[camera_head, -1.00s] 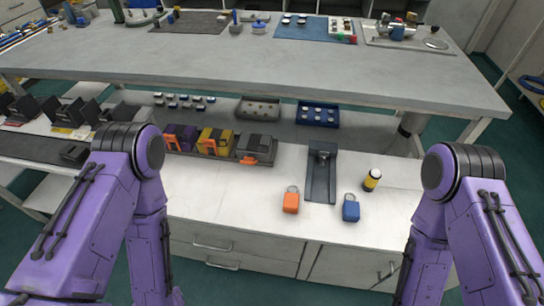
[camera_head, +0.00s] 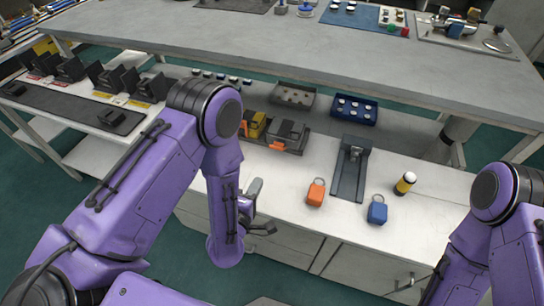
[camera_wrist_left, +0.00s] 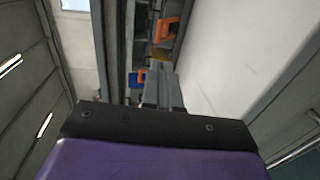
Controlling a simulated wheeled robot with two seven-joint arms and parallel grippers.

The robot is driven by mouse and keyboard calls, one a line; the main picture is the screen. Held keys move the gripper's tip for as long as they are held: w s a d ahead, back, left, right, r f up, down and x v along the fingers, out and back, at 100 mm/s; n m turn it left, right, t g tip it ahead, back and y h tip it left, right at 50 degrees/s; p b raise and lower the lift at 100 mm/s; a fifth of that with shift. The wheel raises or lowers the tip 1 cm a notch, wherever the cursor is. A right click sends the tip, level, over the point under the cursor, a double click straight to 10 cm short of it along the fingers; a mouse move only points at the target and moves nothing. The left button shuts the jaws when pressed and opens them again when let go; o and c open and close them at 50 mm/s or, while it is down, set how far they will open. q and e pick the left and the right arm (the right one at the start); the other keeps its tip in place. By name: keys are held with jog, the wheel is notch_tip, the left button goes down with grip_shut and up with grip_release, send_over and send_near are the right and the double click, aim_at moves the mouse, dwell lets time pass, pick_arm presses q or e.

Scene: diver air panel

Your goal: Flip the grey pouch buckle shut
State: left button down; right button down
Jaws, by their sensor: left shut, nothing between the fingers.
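The grey pouch (camera_head: 289,130) stands at the right end of the dark pouch rack on the white lower bench, beside the yellow pouch (camera_head: 255,122). Its orange buckle (camera_head: 276,145) shows low on its front. It is too small to tell how far the buckle stands open. My left gripper (camera_head: 257,185) is shut and empty in front of the bench, below and to the left of the grey pouch, apart from it. Its closed fingers (camera_wrist_left: 161,75) also show in the left wrist view. My left arm hides the rack's left part. My right gripper is out of view.
An orange tag block (camera_head: 316,193), a blue tag block (camera_head: 377,210), a dark stand (camera_head: 351,168) and a yellow-black cylinder (camera_head: 404,184) stand on the bench to the right. The raised grey tabletop (camera_head: 300,55) overhangs behind. The bench front between pouches and orange block is clear.

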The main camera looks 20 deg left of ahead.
pick_arm(q)
jog(key=shift+w+r, duration=0.1)
jog(key=shift+w, duration=0.05)
jog(key=p, duration=0.2)
send_near(279, 145)
jog(key=w, duration=0.3)
jog(key=shift+w, duration=0.4)
jog(key=shift+a, duration=0.1)
